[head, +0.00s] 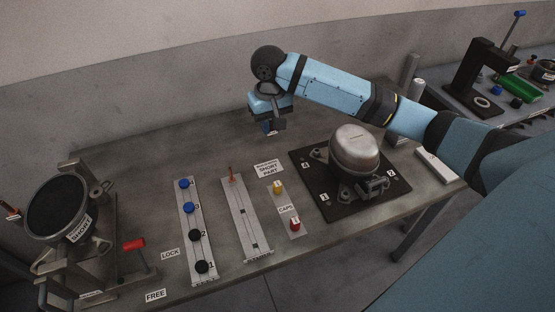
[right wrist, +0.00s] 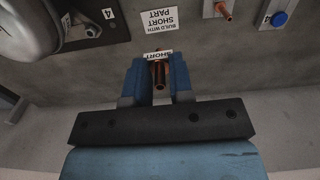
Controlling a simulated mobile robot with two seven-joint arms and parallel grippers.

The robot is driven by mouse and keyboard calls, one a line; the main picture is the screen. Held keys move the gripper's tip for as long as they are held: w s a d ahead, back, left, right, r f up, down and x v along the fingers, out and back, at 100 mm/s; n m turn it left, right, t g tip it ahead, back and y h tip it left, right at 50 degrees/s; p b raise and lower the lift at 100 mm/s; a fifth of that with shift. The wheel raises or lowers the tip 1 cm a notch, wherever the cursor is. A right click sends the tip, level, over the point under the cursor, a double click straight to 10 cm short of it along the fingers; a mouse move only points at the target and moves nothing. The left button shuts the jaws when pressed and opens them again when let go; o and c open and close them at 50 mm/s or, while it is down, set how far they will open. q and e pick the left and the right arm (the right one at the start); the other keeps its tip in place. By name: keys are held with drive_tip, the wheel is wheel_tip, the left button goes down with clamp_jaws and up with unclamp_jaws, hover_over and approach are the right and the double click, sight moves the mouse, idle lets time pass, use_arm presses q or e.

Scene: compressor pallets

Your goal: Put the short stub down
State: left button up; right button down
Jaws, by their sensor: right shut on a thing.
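My right gripper (head: 270,126) hangs over the back of the grey table, fingers down. In the right wrist view its blue fingers (right wrist: 158,82) are shut on a copper-coloured stub (right wrist: 158,74) with a white SHORT tag (right wrist: 157,54). In the head view the stub is mostly hidden by the gripper. I cannot tell whether it touches the table. A card reading "SHORT PART" (head: 268,169) lies on the table in front of the gripper. My left gripper is not in view.
A metal strip (head: 247,225) bears an upright copper piece (head: 231,172). Left of it is a strip with blue and black knobs (head: 193,235); right are caps (head: 278,189) and a compressor (head: 357,152) on a black plate. A round SHORT-labelled fixture (head: 72,205) stands left. Bare table surrounds the gripper.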

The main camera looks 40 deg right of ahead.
drive_tip(key=f, duration=0.5)
drive_tip(key=d+f, duration=0.1)
drive_tip(key=f, duration=0.4)
drive_tip(key=w+f, duration=0.1)
drive_tip(key=f, duration=0.4)
drive_tip(key=shift+d+f, duration=0.2)
drive_tip(key=shift+d, duration=0.1)
wheel_tip(320, 180, down, 3)
drive_tip(key=shift+f, duration=0.5)
drive_tip(key=shift+f+p, duration=0.1)
drive_tip(key=shift+p, duration=0.2)
drive_tip(key=c, duration=1)
unclamp_jaws()
